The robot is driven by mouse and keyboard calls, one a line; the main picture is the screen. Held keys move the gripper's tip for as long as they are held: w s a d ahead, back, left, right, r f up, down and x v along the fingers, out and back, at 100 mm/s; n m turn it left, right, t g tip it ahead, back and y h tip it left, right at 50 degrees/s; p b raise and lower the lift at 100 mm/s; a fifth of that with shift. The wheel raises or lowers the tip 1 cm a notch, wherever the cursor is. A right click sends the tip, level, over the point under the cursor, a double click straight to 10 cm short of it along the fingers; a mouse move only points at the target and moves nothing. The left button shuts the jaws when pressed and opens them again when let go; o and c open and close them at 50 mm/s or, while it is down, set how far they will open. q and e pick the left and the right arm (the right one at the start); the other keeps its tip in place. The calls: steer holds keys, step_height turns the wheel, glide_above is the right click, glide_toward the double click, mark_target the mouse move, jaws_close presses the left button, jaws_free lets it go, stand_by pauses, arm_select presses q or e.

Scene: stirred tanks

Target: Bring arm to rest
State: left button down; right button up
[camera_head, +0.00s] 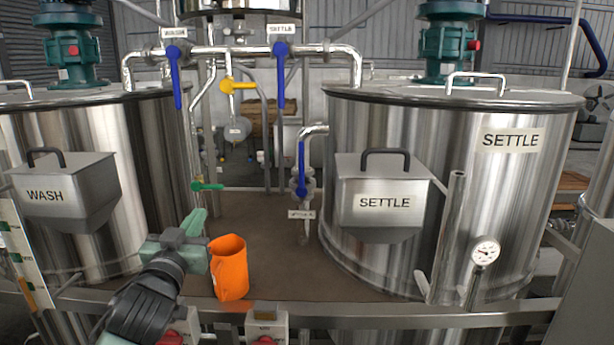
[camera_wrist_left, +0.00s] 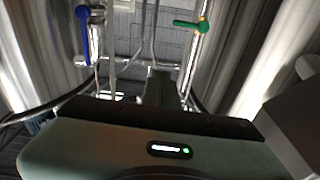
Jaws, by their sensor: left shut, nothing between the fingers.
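My left gripper (camera_head: 197,222) comes in from the lower left in the head view. Its green fingers are shut with nothing between them, and they point up and away in the space between the two tanks. An orange jug (camera_head: 229,268) stands upright on the brown deck just right of the gripper; I cannot tell whether they touch. In the left wrist view my gripper body fills the bottom, with the shut fingers (camera_wrist_left: 159,85) pointing forward. My right gripper is not in view.
The WASH tank (camera_head: 130,150) is at left and the SETTLE tank (camera_head: 480,210) at right, each with a hopper. Pipes with blue-handled valves, a yellow handle (camera_head: 238,85) and a green handle (camera_head: 207,186) lie between them. A metal rail (camera_head: 400,314) runs along the front.

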arm_select(q)
steer(key=s+f+g, duration=0.4)
steer(key=s+f, duration=0.2)
steer(key=f, duration=0.6)
steer(key=s+f+g, duration=0.3)
steer(key=s+f, duration=0.4)
steer(key=f, duration=0.6)
steer(key=s+d+f+m+g, duration=0.1)
steer(key=s+f+g, duration=0.5)
steer(key=s, duration=0.7)
steer(key=s+d+f+g, duration=0.1)
steer(key=s+f+g, duration=0.2)
steer(key=s+f, duration=0.8)
steer(key=s+f+g, duration=0.1)
steer(key=s+f, duration=0.1)
steer(key=f, duration=0.9)
steer(key=s+f, duration=0.2)
steer(key=f, duration=1)
steer(key=s+a+f+g, duration=0.1)
steer(key=s+a+f, duration=0.2)
steer(key=s+f, duration=1.2)
steer(key=shift+s+a+f+m+y, duration=0.2)
steer(key=shift+s+f+m+y, duration=0.15)
steer(key=shift+s, duration=0.65)
